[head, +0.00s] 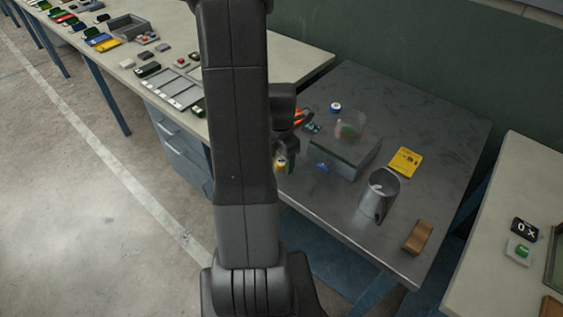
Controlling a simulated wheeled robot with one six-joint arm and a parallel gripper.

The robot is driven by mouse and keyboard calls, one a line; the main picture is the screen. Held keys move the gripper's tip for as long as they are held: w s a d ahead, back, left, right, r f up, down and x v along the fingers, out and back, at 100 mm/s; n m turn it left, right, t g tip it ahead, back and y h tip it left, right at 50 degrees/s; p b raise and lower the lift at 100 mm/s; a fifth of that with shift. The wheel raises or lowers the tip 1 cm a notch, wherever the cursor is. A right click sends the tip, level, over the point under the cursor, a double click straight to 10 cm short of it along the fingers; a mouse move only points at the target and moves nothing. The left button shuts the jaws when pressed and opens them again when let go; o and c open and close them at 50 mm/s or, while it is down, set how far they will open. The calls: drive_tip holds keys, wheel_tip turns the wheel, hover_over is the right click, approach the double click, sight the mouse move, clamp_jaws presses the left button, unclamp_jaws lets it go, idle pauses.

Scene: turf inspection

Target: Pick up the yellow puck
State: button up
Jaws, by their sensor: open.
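A small yellow puck (281,164) with a pale top sits near the left edge of the dark metal table (385,118), partly hidden behind my arm. My gripper (284,152) is just over it, largely hidden behind my own arm link. The jaws are open. I cannot tell whether the fingers are around the puck or only above it.
A grey box (345,160) with a clear cup-like thing stands right of my gripper. A blue puck (335,107), a yellow card (404,162), a metal mug (379,195) and a brown block (418,237) are also on the table. A long bench (308,66) runs behind.

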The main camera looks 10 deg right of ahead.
drive_tip(key=shift+f, duration=0.15)
drive_tip(key=c, duration=1)
drive_tip(key=shift+c, duration=0.2)
